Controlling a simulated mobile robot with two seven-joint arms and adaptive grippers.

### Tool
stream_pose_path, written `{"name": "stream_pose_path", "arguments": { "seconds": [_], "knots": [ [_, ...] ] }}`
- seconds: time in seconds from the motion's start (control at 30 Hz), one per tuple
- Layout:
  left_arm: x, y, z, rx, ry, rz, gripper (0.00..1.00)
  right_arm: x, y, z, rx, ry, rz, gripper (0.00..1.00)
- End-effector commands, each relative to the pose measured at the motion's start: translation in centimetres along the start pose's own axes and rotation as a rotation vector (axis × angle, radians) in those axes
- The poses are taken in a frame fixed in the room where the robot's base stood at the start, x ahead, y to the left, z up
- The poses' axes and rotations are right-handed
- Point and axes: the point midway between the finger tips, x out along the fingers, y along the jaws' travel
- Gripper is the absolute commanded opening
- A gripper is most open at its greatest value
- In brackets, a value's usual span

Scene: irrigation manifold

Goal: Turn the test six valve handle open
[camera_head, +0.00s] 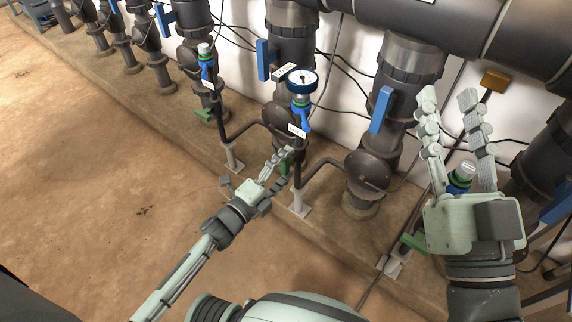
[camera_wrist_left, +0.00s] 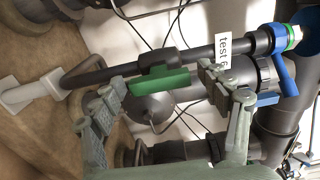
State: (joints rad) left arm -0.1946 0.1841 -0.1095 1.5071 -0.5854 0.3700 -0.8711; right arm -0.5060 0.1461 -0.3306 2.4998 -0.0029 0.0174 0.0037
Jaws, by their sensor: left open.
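The "test 6" label (camera_wrist_left: 222,50) sits on a dark thin pipe in the left wrist view. On that pipe are a green handle (camera_wrist_left: 158,82), lying along it, and a blue lever (camera_wrist_left: 284,76) near its far end. My left gripper (camera_wrist_left: 162,76) is open, with one finger on either side of the green handle; I cannot tell whether they touch it. In the head view, my left gripper (camera_head: 281,170) reaches that pipe below the blue lever (camera_head: 305,118) and a round gauge (camera_head: 302,81), and mostly hides the green handle. My right gripper (camera_head: 448,97) is open and empty.
Large dark vertical pipes with blue handles (camera_head: 382,109) stand along the white wall. Another thin pipe with a gauge-less blue lever (camera_head: 207,68) and green handle (camera_head: 204,115) is to the left. The brown floor (camera_head: 90,170) at left is clear.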

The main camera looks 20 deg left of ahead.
Motion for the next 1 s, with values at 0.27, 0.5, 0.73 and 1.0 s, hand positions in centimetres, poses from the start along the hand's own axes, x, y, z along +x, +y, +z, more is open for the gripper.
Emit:
{"name": "stream_pose_path", "arguments": {
  "seconds": [0.27, 0.5, 0.73, 1.0],
  "knots": [
    [-5.0, 0.2, 0.0, 0.0, -0.001, 0.004, 0.76, 0.0, -0.1, -0.1, 0.002, 0.0, -0.001, 0.35],
    [-9.6, 0.1, -0.1, 0.001, 0.0, 0.002, 0.76, -0.1, -0.1, -0.1, 0.002, 0.0, -0.001, 0.35],
    [-11.6, 0.0, 0.0, 0.0, 0.0, 0.0, 0.76, -0.1, -0.1, -0.1, 0.002, 0.0, -0.001, 0.35],
    [-11.7, 0.0, 0.0, 0.001, 0.001, 0.0, 0.76, -0.1, -0.1, -0.1, 0.002, 0.001, -0.001, 0.35]
  ]
}}
